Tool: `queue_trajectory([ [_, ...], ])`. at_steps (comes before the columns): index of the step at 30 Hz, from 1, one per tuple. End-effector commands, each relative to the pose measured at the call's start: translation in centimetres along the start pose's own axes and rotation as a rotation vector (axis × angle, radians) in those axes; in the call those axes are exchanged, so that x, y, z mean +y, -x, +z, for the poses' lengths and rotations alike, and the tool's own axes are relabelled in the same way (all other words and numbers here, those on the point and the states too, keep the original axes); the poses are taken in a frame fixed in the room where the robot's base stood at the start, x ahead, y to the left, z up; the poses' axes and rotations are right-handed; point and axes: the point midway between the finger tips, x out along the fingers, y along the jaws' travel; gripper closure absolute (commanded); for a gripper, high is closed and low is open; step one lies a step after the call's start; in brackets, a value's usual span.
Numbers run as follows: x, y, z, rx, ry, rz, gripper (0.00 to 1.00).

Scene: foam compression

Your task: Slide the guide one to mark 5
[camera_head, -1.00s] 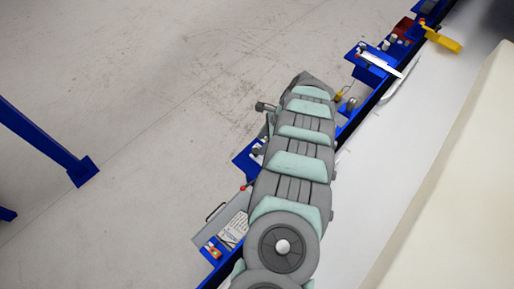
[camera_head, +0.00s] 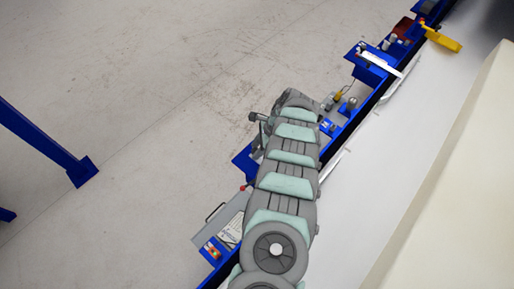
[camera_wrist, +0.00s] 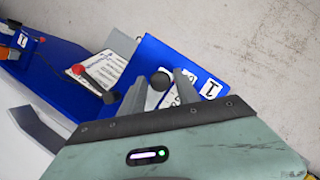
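In the wrist view, my gripper (camera_wrist: 160,92) has its two grey fingers apart. A black ball knob (camera_wrist: 161,81) shows between the fingertips; I cannot tell whether they touch it. Behind it is a blue plate (camera_wrist: 188,63) with a white label (camera_wrist: 211,89) that reads 1, seen sideways. This looks like the guide one area, but the guide's outline and mark 5 cannot be made out. A striped label beside the right finger is partly covered. In the head view, my arm hides most of this spot and the fingertips cannot be made out.
In the wrist view, a red ball lever (camera_wrist: 78,69) stands left of the knob by a printed sheet (camera_wrist: 106,68). A large cream block (camera_head: 462,190) fills the right side.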

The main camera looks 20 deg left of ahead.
Motion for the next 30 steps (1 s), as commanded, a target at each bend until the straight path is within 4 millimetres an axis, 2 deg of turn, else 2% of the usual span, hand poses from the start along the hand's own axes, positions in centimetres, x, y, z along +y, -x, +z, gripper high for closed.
queue_trajectory([
  [2,-0.01,0.01,0.0,0.0,0.0,0.0,0.69],
  [13,0.0,0.0,0.0,0.0,0.0,0.0,0.99],
  [30,-0.01,0.01,0.0,0.0,0.0,0.0,1.0],
])
